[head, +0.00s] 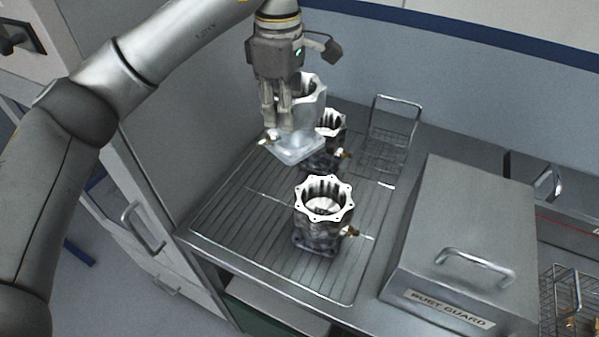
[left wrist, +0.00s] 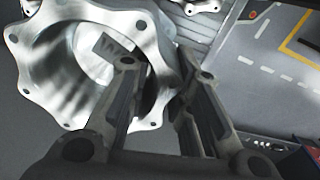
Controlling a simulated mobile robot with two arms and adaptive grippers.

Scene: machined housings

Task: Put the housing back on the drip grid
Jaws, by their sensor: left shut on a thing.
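My left gripper (head: 277,118) is shut on the wall of a bright metal housing (head: 311,92) with a scalloped top flange and a square base. The housing is upright over the back left part of the drip grid (head: 225,210); I cannot tell whether its base touches the bars. In the left wrist view, my left gripper's fingers (left wrist: 158,65) straddle the rim of the held housing (left wrist: 60,25), one inside its bore. My right gripper is not in view.
A second housing (head: 322,217) stands on the front of the grid. A third (head: 331,124) stands close behind the held one, partly hidden. A wire basket (head: 396,125) is at the back. A lidded metal box (head: 465,225) stands right of the grid. The grid's left front is clear.

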